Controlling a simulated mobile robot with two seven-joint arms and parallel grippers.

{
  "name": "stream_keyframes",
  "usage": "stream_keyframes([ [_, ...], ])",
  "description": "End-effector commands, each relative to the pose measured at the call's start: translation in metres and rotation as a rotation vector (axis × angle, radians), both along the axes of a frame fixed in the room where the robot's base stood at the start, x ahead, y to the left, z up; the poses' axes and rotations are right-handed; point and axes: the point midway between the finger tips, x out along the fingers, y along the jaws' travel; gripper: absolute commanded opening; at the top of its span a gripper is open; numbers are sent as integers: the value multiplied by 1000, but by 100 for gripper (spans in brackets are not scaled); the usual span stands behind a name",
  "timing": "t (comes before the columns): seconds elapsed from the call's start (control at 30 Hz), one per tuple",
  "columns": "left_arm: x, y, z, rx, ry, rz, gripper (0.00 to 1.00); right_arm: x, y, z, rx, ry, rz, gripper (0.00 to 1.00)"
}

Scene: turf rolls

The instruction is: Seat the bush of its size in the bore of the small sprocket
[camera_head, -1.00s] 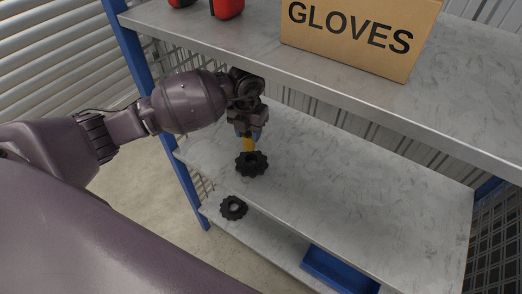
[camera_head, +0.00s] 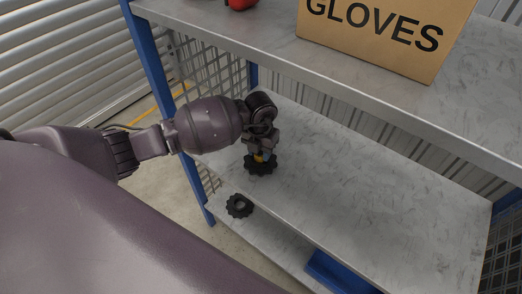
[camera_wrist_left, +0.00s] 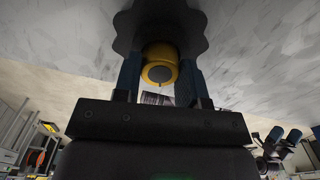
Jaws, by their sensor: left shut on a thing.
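My left gripper (camera_head: 258,154) is shut on a yellow bush (camera_wrist_left: 160,64) with a grey end. It points down at a black toothed sprocket (camera_head: 261,168) on the middle shelf. In the left wrist view the sprocket (camera_wrist_left: 160,18) is a dark shape behind the bush. The bore is hidden, so I cannot tell whether the bush is inside it. A second black sprocket (camera_head: 239,206), smaller in the picture, lies near the shelf's front edge with its bore open.
The upper shelf (camera_head: 240,38) carries a GLOVES box (camera_head: 385,35) and a red object (camera_head: 241,4). A blue bin (camera_head: 335,275) is lower down in front. The middle shelf (camera_head: 370,205) is clear to the right.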

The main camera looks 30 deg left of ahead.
Motion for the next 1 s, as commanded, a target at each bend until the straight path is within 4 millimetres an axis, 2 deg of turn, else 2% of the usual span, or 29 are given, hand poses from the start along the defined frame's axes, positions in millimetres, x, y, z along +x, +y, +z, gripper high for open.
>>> stream_keyframes([
  [0.4,1,0,-4,1,-2,0,8,1,1,-1,1,0,0,82],
  [0.43,1,0,-3,1,-2,0,43,1,1,0,1,-1,0,82],
  [0.57,1,0,-3,0,-2,0,63,2,2,0,5,-2,-3,82],
  [0.87,1,0,-2,0,-3,0,64,2,3,1,9,-4,-6,82],
  [1.0,2,0,10,0,-6,-2,64,4,3,5,9,-9,-6,82],
])
